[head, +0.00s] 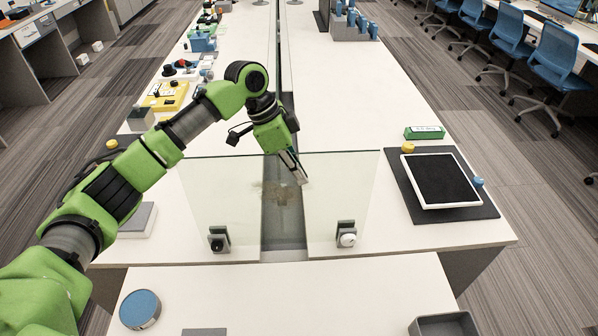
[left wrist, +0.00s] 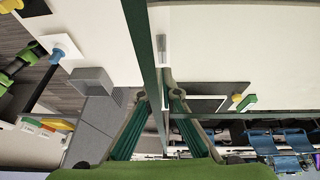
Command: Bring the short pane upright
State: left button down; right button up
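The short pane (head: 335,195) is clear glass and stands crosswise near the front of the long white table. It looks upright or close to it; a slight lean I cannot tell. Two small clamps, one with a black knob (head: 218,240) and one with a white knob (head: 346,236), sit at its foot. My left gripper (head: 300,174) is at the pane's top edge near the middle. In the left wrist view its fingertips (left wrist: 155,88) are close together on either side of the green glass edge (left wrist: 143,50), and look shut on it. My right gripper is not in view.
A long glass divider (head: 279,50) runs down the table behind. A tablet (head: 440,180) on a dark mat, a green box (head: 424,133) and a yellow knob (head: 408,147) lie right. A grey tray (head: 445,325) and a blue-topped disc (head: 140,309) are on the front table.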

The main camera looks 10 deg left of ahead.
pick_arm(q)
jog(key=shift+s+d+f+p, duration=0.1)
jog(key=shift+s+d+p, duration=0.1)
jog(key=shift+s+p, duration=0.35)
jog(key=shift+s+d+p, duration=0.15)
jog(key=shift+s+p, duration=0.3)
jog(key=shift+s, duration=0.1)
jog(key=c, duration=2.4)
grip_release()
jog(key=shift+o, duration=0.6)
jog(key=shift+s, duration=0.15)
jog(key=v, duration=1.2)
